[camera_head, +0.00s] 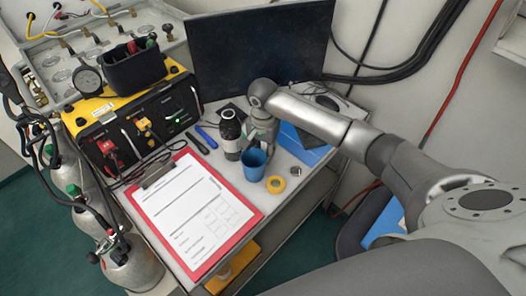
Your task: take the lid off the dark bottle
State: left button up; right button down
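The dark bottle (231,142) stands upright on the table, left of the blue cup and in front of the monitor. Its top end (228,114) looks greyish. It is too small to tell whether that is a lid or an open mouth. My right arm reaches in from the right. Its gripper (262,136) points down just right of the bottle and behind the blue cup. The fingertips are largely hidden by the cup and the wrist, so I cannot tell if they are open or hold anything. My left gripper is not in view.
A blue cup (255,166), a yellow tape roll (276,184) and a small round metallic piece (295,170) stand close by. A red clipboard (142,204) covers the front left. A monitor (262,52) stands behind. The black-and-yellow panel (128,140) is at left.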

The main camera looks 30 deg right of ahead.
jog(key=shift+f, duration=0.7)
jog(key=shift+f, duration=0.2)
jog(key=c, duration=1.1)
grip_release()
